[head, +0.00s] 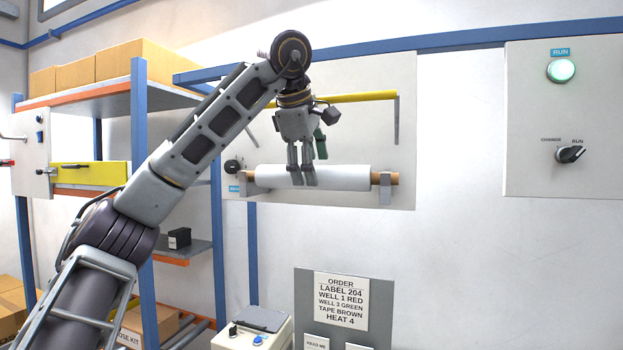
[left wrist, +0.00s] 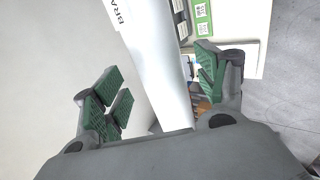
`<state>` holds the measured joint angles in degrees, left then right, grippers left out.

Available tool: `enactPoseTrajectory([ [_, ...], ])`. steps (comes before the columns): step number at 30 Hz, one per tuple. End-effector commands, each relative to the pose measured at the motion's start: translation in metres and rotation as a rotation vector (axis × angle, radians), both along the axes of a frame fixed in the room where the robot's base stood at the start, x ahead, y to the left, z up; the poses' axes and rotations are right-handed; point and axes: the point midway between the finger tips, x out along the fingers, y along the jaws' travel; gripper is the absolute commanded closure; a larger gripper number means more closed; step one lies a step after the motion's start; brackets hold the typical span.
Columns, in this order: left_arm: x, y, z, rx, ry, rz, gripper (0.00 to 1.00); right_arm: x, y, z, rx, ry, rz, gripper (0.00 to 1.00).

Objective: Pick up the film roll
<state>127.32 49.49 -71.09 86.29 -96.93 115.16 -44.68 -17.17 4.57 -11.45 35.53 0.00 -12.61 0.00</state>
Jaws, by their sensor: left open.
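The film roll (head: 345,177) is a white cylinder on a brown core, lying level between brackets on the grey wall panel. In the left wrist view the white roll (left wrist: 160,60) passes between the finger pads. My left gripper (head: 311,163) points down at the roll, with grey fingertips in front of its left half and a green pad showing just above it. The left wrist view shows the gripper (left wrist: 160,92) open, its green pads spread on either side of the roll with gaps. The roll's far side is hidden. My right gripper is not in view.
A yellow bar (head: 362,97) runs above the roll. A control box (head: 565,120) with a lit green RUN button and a switch hangs at right. A shelf (head: 130,100) with cartons stands at left. An order sign (head: 341,300) stands below. The wall between panel and box is clear.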

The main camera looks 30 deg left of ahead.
Motion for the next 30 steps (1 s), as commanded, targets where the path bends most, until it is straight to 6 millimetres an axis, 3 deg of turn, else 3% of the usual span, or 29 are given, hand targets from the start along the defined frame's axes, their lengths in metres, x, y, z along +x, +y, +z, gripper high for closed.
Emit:
enactPoseTrajectory([
  [10, 0.010, 0.002, -0.014, -0.001, 0.002, -0.001, 0.28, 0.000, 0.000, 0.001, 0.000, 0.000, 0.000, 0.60],
  [28, 0.011, 0.003, -0.016, -0.002, 0.001, 0.000, 0.28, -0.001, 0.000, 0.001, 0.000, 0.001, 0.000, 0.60],
  [30, 0.011, 0.003, -0.016, -0.002, 0.001, 0.000, 0.35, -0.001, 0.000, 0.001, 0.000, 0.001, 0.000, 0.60],
])
